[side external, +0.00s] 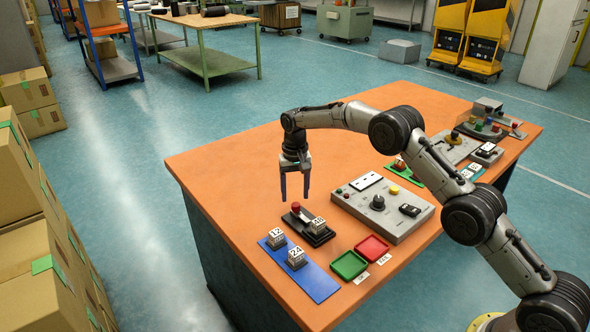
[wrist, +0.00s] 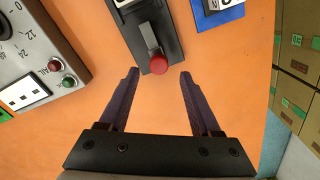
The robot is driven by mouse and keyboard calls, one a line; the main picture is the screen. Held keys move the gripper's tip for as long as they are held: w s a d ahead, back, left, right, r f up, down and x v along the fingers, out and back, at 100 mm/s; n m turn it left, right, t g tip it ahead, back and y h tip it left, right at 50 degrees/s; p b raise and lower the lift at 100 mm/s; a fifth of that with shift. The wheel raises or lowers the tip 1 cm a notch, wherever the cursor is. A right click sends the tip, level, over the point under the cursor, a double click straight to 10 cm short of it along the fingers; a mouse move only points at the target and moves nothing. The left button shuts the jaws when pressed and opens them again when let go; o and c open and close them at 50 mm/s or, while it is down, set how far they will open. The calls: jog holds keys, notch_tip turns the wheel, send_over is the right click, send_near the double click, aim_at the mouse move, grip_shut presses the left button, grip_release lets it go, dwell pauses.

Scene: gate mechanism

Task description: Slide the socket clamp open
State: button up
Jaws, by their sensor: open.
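The socket clamp is a black base (side external: 318,237) with a red knob (side external: 296,207) and a white block marked 48 (side external: 318,223) seated on it. In the wrist view its black base (wrist: 172,28) lies at the top, with a grey slider (wrist: 149,38) ending in the red knob (wrist: 159,66). My gripper (side external: 295,199) is open, pointing down just above the knob end. In the wrist view the knob appears between the fingertips of my gripper (wrist: 159,72), with a gap on both sides. I cannot tell the exact height between fingertips and knob.
A blue strip (side external: 316,281) with blocks marked 12 and 24 lies left of the clamp. A grey control box (side external: 398,222) stands to its right. Green (side external: 349,265) and red (side external: 372,247) trays sit in front. The orange table is clear behind the clamp.

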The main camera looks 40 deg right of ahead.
notch_tip(320, 180, up, 11)
dwell(0.3)
notch_tip(320, 180, up, 9)
jog(key=t, duration=0.2)
send_over(295, 204)
jog(key=s+r+t, duration=0.2)
jog(key=s+r, duration=1.5)
jog(key=s, duration=0.2)
jog(key=s+f+n+t, duration=0.1)
jog(key=s+f+n, duration=0.1)
jog(key=s, duration=1.3)
jog(key=s+f+n, duration=0.3)
jog(key=s+f, duration=0.8)
jog(key=f, duration=0.2)
jog(key=shift+f+t, duration=0.3)
